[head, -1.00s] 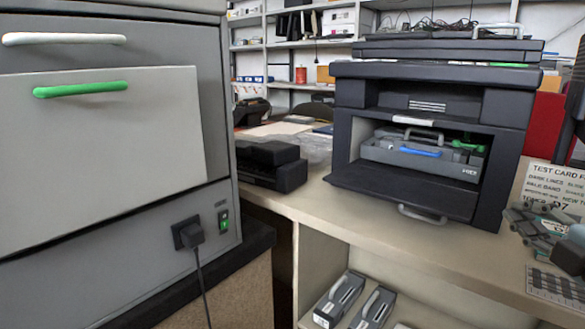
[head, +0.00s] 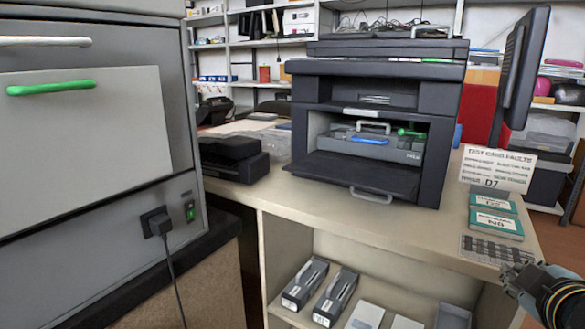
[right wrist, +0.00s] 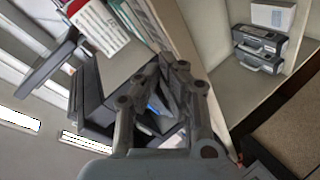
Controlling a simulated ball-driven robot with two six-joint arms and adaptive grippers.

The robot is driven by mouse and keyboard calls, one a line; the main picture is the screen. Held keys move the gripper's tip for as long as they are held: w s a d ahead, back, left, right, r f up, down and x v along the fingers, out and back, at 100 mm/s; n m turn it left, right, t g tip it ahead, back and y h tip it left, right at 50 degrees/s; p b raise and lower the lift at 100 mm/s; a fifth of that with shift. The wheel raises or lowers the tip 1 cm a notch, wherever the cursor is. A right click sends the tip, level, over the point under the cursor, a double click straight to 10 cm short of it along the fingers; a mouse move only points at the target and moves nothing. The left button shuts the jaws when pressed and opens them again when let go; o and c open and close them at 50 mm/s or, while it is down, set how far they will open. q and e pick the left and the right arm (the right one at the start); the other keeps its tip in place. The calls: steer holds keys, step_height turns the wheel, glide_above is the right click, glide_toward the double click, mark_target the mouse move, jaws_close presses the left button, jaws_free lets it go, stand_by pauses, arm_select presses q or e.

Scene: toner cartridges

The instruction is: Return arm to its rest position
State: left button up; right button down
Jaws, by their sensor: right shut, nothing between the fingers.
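My right gripper (head: 517,276) is at the lower right of the head view, over the front right corner of the bench. It is shut and empty. In the right wrist view its fingers (right wrist: 168,75) are closed together, with the bench and printer behind them. The dark printer (head: 385,90) stands on the bench with its front flap folded down. My left gripper is not in view.
The bench (head: 330,215) front is clear before the printer. Several cartridges (head: 335,298) lie on the lower shelf. A grey cabinet (head: 90,150) with a green handle fills the left.

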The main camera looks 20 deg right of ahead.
steer(key=s+a+f+m+g+y, duration=0.2)
steer(key=s+a+f+g+y, duration=0.15)
steer(key=s+a, duration=0.4)
steer(key=s+a+f+m+g+y, duration=0.1)
steer(key=s+a+f+g+y, duration=0.3)
steer(key=a, duration=0.6)
steer(key=s+d+f+g, duration=0.1)
steer(key=s+f, duration=0.2)
steer(key=f, duration=1)
steer(key=s+d+f, duration=0.1)
steer(key=s+f, duration=0.1)
steer(key=f, duration=1.2)
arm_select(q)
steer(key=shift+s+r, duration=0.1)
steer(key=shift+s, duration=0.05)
arm_select(e)
steer(key=s+f, duration=0.6)
steer(key=s, duration=0.3)
steer(key=s+d+f+g, duration=0.1)
steer(key=s+f, duration=0.6)
steer(key=s, duration=0.2)
steer(key=shift+s+d+f+m, duration=0.2)
steer(key=shift+m, duration=0.1)
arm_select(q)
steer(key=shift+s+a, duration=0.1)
arm_select(e)
steer(key=shift+g, duration=0.25)
